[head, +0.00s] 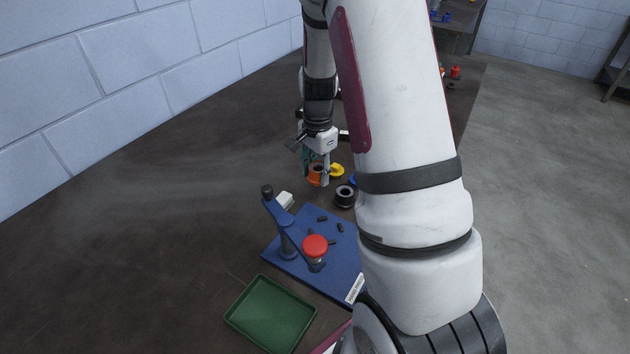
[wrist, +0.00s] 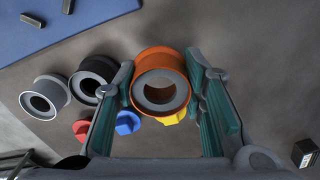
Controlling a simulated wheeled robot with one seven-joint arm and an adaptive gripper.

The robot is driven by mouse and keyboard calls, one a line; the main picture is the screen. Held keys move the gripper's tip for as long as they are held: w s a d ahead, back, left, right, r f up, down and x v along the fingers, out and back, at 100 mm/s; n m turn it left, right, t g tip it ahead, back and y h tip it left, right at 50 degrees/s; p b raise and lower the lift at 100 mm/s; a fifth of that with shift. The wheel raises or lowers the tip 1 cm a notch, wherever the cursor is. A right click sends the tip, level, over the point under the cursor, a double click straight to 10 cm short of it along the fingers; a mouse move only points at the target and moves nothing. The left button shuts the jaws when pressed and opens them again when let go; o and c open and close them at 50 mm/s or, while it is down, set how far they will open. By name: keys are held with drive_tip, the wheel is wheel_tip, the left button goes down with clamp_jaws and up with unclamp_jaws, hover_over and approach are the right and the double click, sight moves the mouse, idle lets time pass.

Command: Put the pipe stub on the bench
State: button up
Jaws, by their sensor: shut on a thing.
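An orange pipe stub (wrist: 147,62) with a grey inner ring sits between the two green-padded fingers of my gripper (wrist: 163,100) in the wrist view. The gripper is shut on it, with a finger against each side. In the head view the orange stub (head: 315,176) is partly covered by my gripper (head: 317,172), which points down over the dark bench (head: 180,190). I cannot tell whether the stub touches the bench or hangs just above it.
A black stub (head: 344,197) and a grey stub (wrist: 44,97) stand close by. Red (wrist: 81,128), blue (wrist: 127,122) and yellow (wrist: 170,118) pieces lie nearby. A blue base plate (head: 330,272) with a red-knobbed tool and a green tray (head: 232,318) lie nearer. The bench's left is clear.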

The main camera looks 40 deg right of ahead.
sight(317, 191)
drive_tip(key=shift+f, duration=1.8)
drive_tip(key=shift+f, duration=0.15)
drive_tip(key=o, duration=1.2)
